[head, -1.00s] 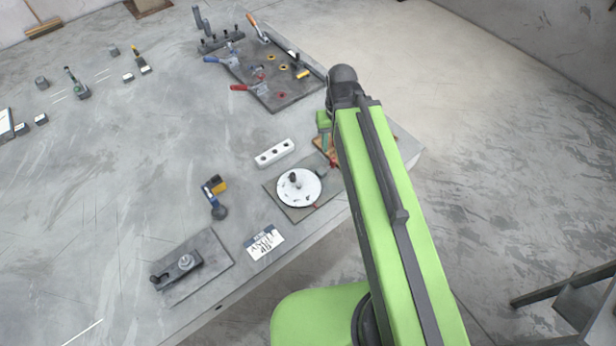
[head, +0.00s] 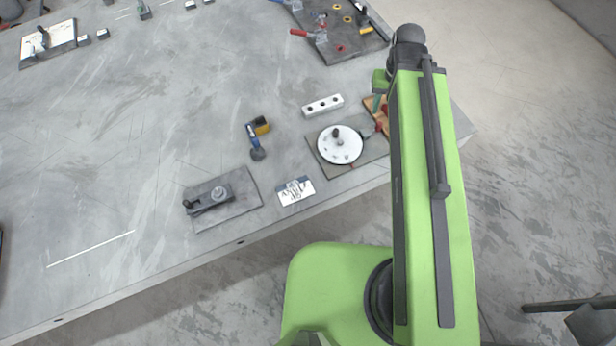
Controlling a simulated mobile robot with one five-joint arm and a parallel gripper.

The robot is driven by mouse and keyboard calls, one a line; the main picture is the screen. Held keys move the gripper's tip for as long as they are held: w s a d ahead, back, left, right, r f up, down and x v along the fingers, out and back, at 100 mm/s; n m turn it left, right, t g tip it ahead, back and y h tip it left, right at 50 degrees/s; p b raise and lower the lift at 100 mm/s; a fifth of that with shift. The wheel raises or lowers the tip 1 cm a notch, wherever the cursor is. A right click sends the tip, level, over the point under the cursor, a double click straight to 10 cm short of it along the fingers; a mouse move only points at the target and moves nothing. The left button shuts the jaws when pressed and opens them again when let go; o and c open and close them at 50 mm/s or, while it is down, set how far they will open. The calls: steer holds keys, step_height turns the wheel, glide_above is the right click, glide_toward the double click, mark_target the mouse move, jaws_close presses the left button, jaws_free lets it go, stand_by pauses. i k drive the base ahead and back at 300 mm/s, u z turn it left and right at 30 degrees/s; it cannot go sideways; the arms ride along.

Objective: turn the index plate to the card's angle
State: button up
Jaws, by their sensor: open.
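The index plate (head: 345,152) is a white round disc with a dark knob (head: 336,133) standing on it and small dark marks on its face. It sits on a grey base plate (head: 373,154) near the table's front edge. The card (head: 296,192) lies to its lower left, white with a dark top band; it appears to read "ANGLE 45", though the print is small and blurred. My green arm stands to the right of the disc. A bit of it shows beside the upper link, but my gripper's fingers are hidden, so I cannot see their place or opening.
A white block with holes (head: 323,106) lies behind the disc, and a wooden piece (head: 376,109) is partly behind my arm. A blue and yellow tool (head: 254,139) and a grey fixture plate (head: 240,205) lie to the left. The table's left middle is clear.

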mark_target(337, 145)
steer(key=z, duration=1.7)
steer(key=k, duration=0.95)
steer(key=u, duration=1.45)
